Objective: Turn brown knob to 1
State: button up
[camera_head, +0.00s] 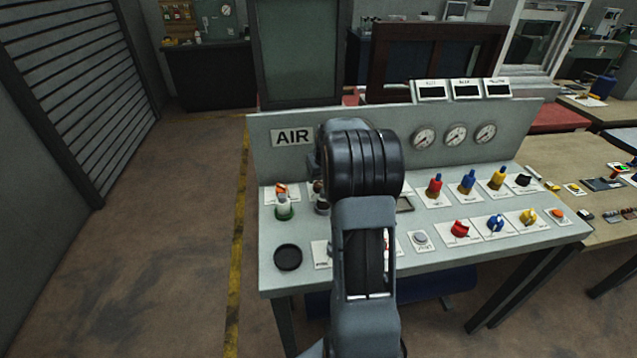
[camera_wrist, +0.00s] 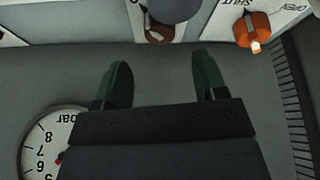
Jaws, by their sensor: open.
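The brown knob (camera_wrist: 159,35) shows at the top centre of the wrist view, on a white label. A grey rounded part hides its upper side, so its pointing direction and the label's numbers cannot be read. In the head view a small piece of the brown knob (camera_head: 318,187) shows just left of my arm. My gripper (camera_wrist: 165,75) is open and empty, its two dark green fingers apart on the grey surface's side of the picture. The knob lies beyond the fingertips, between their lines, apart from them. In the head view my arm hides the gripper.
An orange knob (camera_wrist: 254,30) with SHUT and OPEN marks sits right of the brown one in the wrist view. A pressure gauge (camera_wrist: 52,145) is at lower left there. The AIR console (camera_head: 440,262) carries several coloured knobs right of my arm. The floor left is clear.

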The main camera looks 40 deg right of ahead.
aim_at(319, 184)
jog(key=shift+p+x, duration=0.35)
jog(key=shift+x, duration=2.85)
jog(key=shift+c, duration=0.4)
jog(key=c, duration=0.8)
jog(key=shift+a, duration=0.1)
